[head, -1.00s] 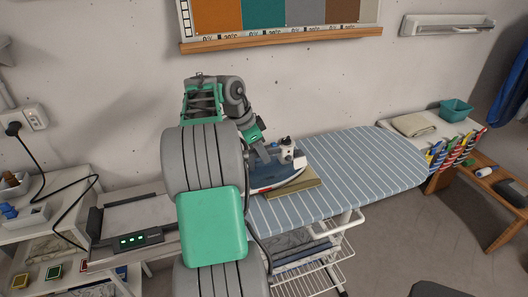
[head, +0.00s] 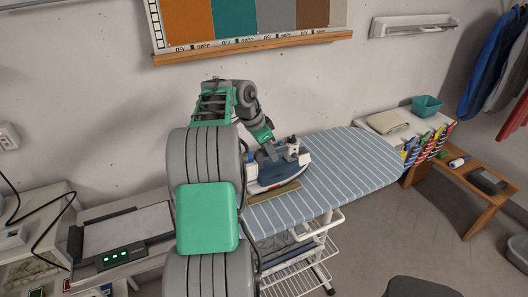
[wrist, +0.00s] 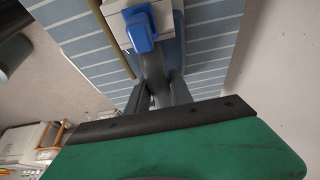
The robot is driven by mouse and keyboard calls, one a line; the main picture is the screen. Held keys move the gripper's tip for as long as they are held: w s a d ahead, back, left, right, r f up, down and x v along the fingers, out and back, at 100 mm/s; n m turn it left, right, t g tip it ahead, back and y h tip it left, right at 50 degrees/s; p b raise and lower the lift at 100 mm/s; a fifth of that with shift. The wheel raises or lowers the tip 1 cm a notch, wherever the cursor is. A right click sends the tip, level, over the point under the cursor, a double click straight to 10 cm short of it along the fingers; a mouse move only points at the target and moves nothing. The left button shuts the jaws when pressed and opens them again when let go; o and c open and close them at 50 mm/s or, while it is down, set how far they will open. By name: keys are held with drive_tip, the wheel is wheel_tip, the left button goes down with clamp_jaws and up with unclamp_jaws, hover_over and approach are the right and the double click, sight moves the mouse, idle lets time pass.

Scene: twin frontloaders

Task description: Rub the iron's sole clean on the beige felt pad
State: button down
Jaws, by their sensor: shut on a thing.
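The iron (head: 270,175), dark blue and white, is near the left end of the blue striped ironing board (head: 352,165). My gripper (head: 271,153) is shut on the iron's handle from above; in the wrist view its dark fingers (wrist: 160,95) close around the grey handle (wrist: 153,68). The beige felt pad (head: 275,195) lies on the board; a strip of it shows along the iron's near side, and the rest is hidden behind the iron. A thin edge of the pad (wrist: 113,48) shows in the wrist view. The sole is hidden; I cannot tell whether it touches the pad.
The board's right half is clear. A white stand with a folded cloth (head: 387,122) and a teal bin (head: 427,106) is beyond it. A wooden bench (head: 470,180) stands at right. A wall board with a wooden ledge (head: 255,47) hangs behind.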

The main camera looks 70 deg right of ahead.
sight(242, 162)
drive_tip(key=w+a+b, duration=0.1)
drive_tip(key=w+a, duration=0.6)
drive_tip(key=w, duration=0.1)
drive_tip(key=s+d, duration=0.3)
drive_tip(key=s, duration=0.1)
drive_tip(key=s+d+p, duration=0.1)
drive_tip(key=s+d, duration=0.3)
drive_tip(key=shift+r, duration=0.1)
drive_tip(key=shift+w+a+b, duration=0.5)
drive_tip(key=shift+w+a, duration=3.15)
drive_tip(key=shift+w, duration=0.05)
wheel_tip(242, 162, up, 5)
drive_tip(key=p, duration=0.4)
drive_tip(key=shift+r+p, duration=0.1)
drive_tip(key=shift+p, duration=0.3)
drive_tip(key=shift+d, duration=0.1)
